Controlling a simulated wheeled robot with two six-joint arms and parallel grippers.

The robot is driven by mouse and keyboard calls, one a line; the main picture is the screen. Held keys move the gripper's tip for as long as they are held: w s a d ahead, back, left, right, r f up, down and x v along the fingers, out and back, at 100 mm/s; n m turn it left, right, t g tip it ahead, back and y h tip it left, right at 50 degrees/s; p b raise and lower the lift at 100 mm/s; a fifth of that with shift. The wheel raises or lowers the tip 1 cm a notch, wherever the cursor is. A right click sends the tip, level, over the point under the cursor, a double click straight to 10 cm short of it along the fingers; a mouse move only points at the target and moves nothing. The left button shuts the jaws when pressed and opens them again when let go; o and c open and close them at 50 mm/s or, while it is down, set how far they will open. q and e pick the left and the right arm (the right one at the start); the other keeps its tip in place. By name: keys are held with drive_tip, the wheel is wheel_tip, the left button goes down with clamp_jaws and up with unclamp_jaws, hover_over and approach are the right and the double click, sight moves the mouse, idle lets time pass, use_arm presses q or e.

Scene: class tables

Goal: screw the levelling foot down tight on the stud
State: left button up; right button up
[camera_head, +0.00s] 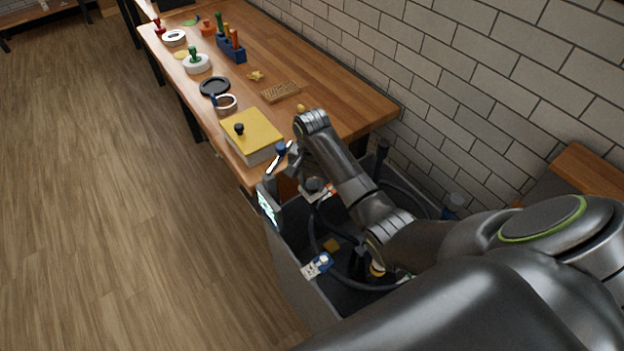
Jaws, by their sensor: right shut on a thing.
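My right arm comes in from the right and bends down at the wrist by the near end of the workbench. My right gripper (279,157) is small and partly hidden here, close to the bench's near corner. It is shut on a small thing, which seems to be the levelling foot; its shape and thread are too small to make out. I cannot tell whether it sits on the stud. A yellow-topped block (255,130) with a black knob (239,129) upright on it stands just left of the gripper. My left gripper is not in view.
The wooden workbench (330,92) runs away to the upper left along a white brick wall. It bears a black ring (215,86), a tan grid-like piece (281,92), a blue holder with coloured pegs (232,50) and other small pieces. Open floor lies left.

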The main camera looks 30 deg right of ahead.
drive_tip(key=m, duration=0.4)
drive_tip(key=shift+w+m, duration=0.1)
drive_tip(key=shift+m, duration=0.2)
drive_tip(key=o, duration=1.4)
drive_tip(key=shift+o, duration=0.2)
drive_tip(key=shift+r, duration=3.05)
drive_tip(key=shift+f, duration=0.1)
